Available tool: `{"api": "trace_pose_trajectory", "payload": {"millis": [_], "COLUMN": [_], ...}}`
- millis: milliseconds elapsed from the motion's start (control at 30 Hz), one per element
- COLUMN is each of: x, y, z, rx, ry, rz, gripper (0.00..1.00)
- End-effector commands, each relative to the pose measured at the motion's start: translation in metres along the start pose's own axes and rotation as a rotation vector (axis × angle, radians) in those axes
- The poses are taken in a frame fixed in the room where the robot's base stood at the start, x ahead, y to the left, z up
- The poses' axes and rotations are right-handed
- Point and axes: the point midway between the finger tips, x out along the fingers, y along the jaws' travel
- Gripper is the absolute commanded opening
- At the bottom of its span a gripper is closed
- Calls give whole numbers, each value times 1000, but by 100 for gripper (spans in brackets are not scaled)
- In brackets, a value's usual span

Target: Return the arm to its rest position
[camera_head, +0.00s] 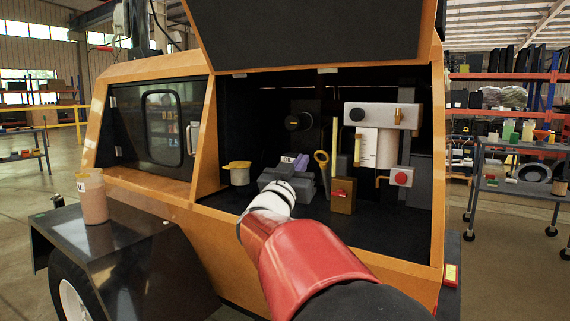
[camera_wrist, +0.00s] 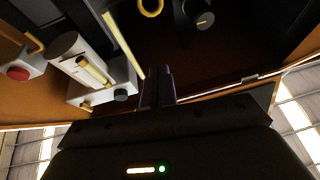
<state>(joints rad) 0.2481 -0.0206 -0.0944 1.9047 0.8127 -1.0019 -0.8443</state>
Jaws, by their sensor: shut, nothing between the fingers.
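My arm (camera_head: 300,255), red with a white and black wrist, reaches from the bottom right into the open engine compartment (camera_head: 390,222) of the orange light tower. My gripper (camera_wrist: 158,72) shows in the wrist view with its two dark fingers close together and nothing between them. The wrist view looks upside down into the compartment.
The raised hood (camera_head: 310,30) hangs above. Inside are a grey box with a white container (camera_head: 378,148), a red button (camera_head: 401,177), a yellow-ringed dipstick (camera_head: 322,158), a yellow-capped filler (camera_head: 238,174) and a brown block (camera_head: 343,196). A bottle (camera_head: 93,199) stands on the fender.

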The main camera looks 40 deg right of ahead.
Motion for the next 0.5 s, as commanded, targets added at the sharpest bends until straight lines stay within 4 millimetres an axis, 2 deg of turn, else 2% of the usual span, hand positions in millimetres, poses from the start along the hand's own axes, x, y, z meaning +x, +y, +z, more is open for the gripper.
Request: {"api": "trace_pose_trajectory", "payload": {"millis": [233,333,433,500], "x": [-3,-9,-32,-61], "y": [-1,-10,-33,-56], "z": [0,-3,-6,-7], "rx": [1,19,62,95], "ry": [-1,-20,-79,-153], "rz": [-4,-62,-220,-381], "gripper": [0,0,0,0]}}
